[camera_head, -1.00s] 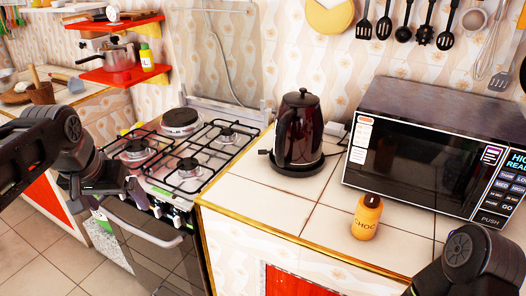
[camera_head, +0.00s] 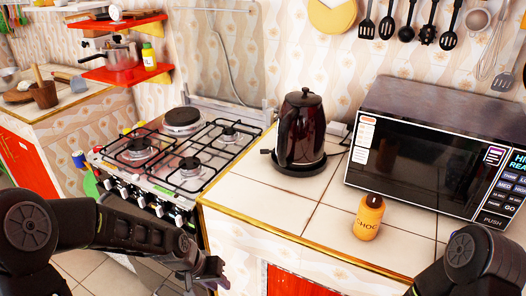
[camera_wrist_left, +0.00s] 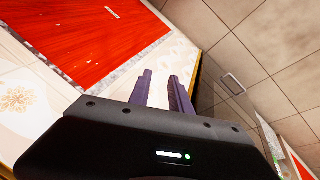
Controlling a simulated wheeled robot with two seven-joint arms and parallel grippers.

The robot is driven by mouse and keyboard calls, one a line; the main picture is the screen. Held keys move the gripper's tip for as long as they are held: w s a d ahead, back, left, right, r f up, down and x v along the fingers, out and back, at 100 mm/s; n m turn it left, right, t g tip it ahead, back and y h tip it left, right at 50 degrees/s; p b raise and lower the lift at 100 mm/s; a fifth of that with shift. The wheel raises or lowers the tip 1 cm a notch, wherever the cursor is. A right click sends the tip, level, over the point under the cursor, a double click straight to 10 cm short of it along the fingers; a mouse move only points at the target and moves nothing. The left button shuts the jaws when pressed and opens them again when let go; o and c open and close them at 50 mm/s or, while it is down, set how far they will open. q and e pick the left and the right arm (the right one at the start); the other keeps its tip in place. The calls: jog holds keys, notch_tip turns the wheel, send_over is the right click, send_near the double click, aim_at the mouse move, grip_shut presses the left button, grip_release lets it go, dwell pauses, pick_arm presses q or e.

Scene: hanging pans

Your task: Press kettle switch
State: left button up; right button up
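The dark, glossy kettle (camera_head: 301,128) stands upright on its black base on the tiled counter in the head view. A small dark tab (camera_head: 266,152), which may be its switch, sticks out low on the left side. My left gripper (camera_head: 218,270) is low in front of the counter, below and to the left of the kettle and apart from it. In the left wrist view its two purplish fingers (camera_wrist_left: 161,84) are apart with nothing between them. The kettle is not in that view. My right arm shows at the lower right, but its gripper is out of view.
A yellow-orange bottle (camera_head: 368,217) stands on the counter's front part. A microwave (camera_head: 430,160) is to the right of the kettle. The gas stove (camera_head: 190,160) is left of the counter. A red cabinet door (camera_wrist_left: 85,35) lies below the counter.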

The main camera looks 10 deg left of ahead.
pick_arm(q)
jog(key=shift+g+h, duration=0.3)
jog(key=shift+g, duration=0.2)
jog(key=s+d+f, duration=0.2)
jog(key=f, duration=0.1)
jog(key=s+d+f, duration=0.2)
jog(key=f, duration=0.1)
jog(key=s+d+f, duration=0.2)
jog(key=s+f, duration=0.1)
jog(key=shift+d, duration=0.1)
jog(key=shift+c, duration=1.4)
jog(key=shift+n+g, duration=0.5)
jog(key=s+d+f, duration=0.1)
jog(key=s+f, duration=0.1)
jog(key=s, duration=0.2)
jog(key=s+d+f, duration=0.2)
jog(key=s+f, duration=0.1)
jog(key=s, duration=0.1)
jog(key=s+d+f, duration=0.1)
jog(key=s+f, duration=0.1)
jog(key=s, duration=0.2)
jog(key=shift+s+d+f, duration=0.15)
jog(key=shift+d+f, duration=0.2)
jog(key=shift+f, duration=0.05)
grip_shut()
